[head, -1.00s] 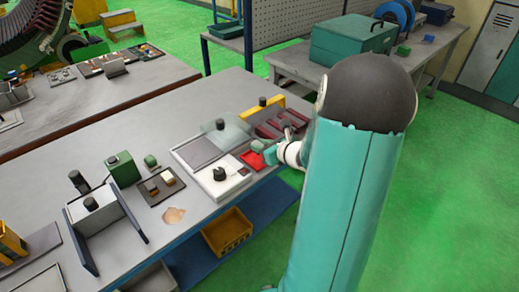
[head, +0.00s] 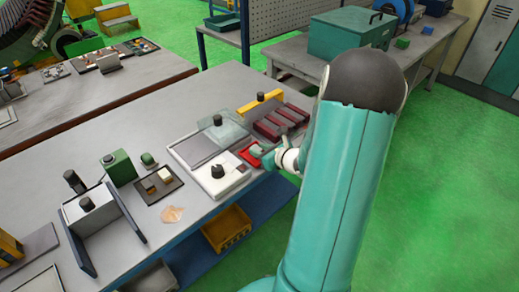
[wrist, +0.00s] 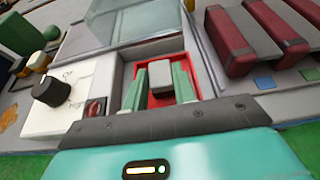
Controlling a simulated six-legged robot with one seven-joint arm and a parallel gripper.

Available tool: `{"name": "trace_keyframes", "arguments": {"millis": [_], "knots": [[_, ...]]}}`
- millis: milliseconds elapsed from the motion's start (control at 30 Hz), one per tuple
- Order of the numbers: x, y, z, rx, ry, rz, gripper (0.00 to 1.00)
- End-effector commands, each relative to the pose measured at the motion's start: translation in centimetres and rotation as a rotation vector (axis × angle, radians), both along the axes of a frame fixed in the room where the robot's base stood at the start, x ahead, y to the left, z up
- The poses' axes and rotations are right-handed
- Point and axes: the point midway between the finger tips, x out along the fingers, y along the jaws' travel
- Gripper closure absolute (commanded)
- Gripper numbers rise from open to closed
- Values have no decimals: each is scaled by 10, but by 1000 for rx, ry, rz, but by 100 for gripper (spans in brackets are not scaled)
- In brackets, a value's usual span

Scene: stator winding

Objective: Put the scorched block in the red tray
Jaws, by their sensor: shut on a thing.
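The red tray (head: 247,156) is a small tray at the right front part of the bench, beside a white control box. In the wrist view its red rim and floor (wrist: 154,102) show around and between my fingers. My gripper (wrist: 159,84) has two green fingers, shut on a pale grey block (wrist: 160,71). The block is between the fingertips, over or within the tray; I cannot tell whether it touches the floor. No scorch marks are clear on its visible faces. In the head view my gripper (head: 262,157) is at the tray's right side and hides the block.
The white control box (wrist: 75,93) with a black knob stands left of the tray. A clear panel (wrist: 120,22) is behind it. Dark red bars (wrist: 241,38) lie to the right. A dark tray with small blocks (head: 158,186) sits farther left on the bench.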

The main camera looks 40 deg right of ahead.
Motion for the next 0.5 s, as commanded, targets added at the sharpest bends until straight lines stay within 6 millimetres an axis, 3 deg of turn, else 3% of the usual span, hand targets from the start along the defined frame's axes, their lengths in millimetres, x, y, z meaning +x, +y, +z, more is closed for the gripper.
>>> {"name": "trace_keyframes", "arguments": {"millis": [67,100,200,500], "knots": [[0,0,-3,1,0,0,96],[0,0,-3,1,0,0,71],[0,0,-3,1,0,0,52],[2,-1,-2,0,0,0,51]]}}
